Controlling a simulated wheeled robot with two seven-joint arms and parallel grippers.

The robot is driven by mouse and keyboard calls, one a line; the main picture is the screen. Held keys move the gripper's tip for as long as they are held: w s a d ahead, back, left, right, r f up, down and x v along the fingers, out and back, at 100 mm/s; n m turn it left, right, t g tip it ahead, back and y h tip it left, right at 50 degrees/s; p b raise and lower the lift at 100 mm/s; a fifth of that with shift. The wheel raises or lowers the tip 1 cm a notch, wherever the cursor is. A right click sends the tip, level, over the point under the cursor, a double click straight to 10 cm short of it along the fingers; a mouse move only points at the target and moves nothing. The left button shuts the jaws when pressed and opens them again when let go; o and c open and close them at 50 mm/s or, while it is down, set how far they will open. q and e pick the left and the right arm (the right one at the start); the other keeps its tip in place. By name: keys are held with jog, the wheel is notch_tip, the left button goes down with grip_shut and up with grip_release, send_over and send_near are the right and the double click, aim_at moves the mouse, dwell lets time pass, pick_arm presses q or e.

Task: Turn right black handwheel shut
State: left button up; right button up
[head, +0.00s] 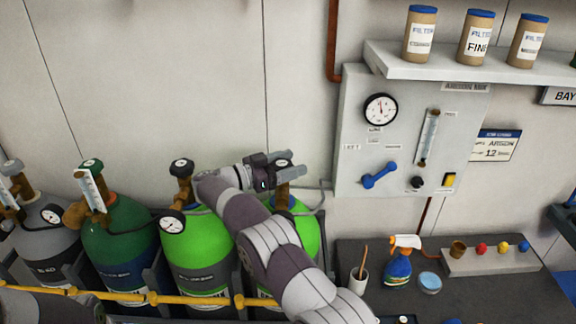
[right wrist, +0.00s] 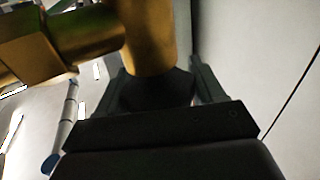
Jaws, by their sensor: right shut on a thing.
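The right black handwheel (head: 283,161) tops the brass valve (head: 286,190) of the right bright green cylinder (head: 306,232). My right gripper (head: 287,164) is shut on this handwheel, with one finger on each side; the fingers hide part of it. In the right wrist view, the dark handwheel (right wrist: 155,92) sits between the two fingers of the gripper (right wrist: 158,85), against the brass valve body (right wrist: 150,35). The wheel's turn position cannot be told. My left gripper is not in view.
Another black handwheel (head: 181,164) tops the left bright green cylinder (head: 195,255), with a gauge (head: 172,223) beside it. A dark green cylinder (head: 120,255) and a grey one (head: 48,258) stand further left. A grey panel (head: 400,165) is at right.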

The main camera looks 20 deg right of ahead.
jog(key=shift+m+g, duration=0.3)
jog(key=shift+g, duration=0.3)
jog(key=o, duration=1)
